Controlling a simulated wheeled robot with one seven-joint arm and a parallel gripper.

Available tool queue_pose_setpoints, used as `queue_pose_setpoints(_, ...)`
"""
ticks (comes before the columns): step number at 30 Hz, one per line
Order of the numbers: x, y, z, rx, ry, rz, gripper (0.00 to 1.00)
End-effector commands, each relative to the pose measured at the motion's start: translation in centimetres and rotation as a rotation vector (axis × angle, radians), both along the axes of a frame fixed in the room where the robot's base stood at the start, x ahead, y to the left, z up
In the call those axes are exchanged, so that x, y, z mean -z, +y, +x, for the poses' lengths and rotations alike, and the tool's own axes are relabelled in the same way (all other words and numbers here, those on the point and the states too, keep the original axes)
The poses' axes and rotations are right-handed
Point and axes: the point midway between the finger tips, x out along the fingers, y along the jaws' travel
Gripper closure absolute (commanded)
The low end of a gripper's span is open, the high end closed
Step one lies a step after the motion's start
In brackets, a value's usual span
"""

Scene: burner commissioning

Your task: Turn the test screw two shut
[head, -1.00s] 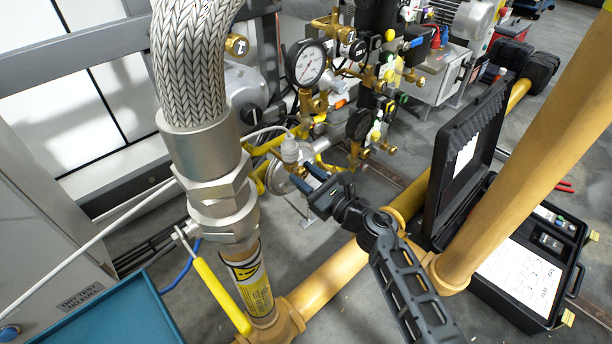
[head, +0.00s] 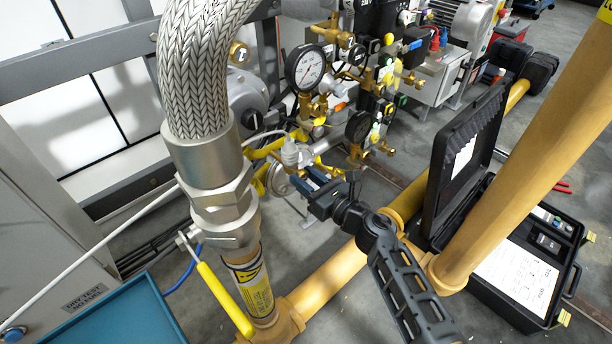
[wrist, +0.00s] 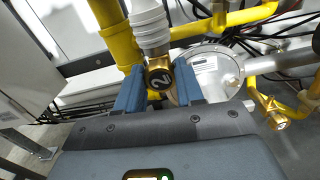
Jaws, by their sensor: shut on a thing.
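Test screw two is a dark, round-faced brass knob (wrist: 159,76) marked "2", in the middle of the wrist view. It sits just below a ribbed pale grey fitting (wrist: 150,28). My gripper (wrist: 160,88) has its two blue fingers on either side of the knob and is shut on it. The "2" looks tilted in the picture. In the head view, my gripper (head: 308,184) reaches in beside a pale fitting (head: 291,152) among the pipework, and the screw itself is hidden there.
A pressure gauge (head: 306,67) and several brass valves stand just behind my gripper. A braided hose (head: 205,70) and a yellow lever (head: 225,300) are at the left. A thick yellow pipe (head: 520,150) and an open black case (head: 500,310) are at the right.

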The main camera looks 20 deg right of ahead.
Motion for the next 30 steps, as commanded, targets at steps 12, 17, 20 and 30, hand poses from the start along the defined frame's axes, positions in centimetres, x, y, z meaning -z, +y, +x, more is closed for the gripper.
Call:
queue_pose_setpoints(12, -0.20, -0.13, 0.07, 0.001, 0.124, 0.378, 0.93)
queue_pose_setpoints(17, -0.16, -0.21, 0.07, 0.002, 0.172, 0.524, 0.93)
queue_pose_setpoints(20, -0.13, -0.22, 0.07, 0.002, 0.201, 0.613, 0.93)
queue_pose_setpoints(30, -0.07, -0.31, 0.12, 0.003, 0.300, 0.920, 0.93)
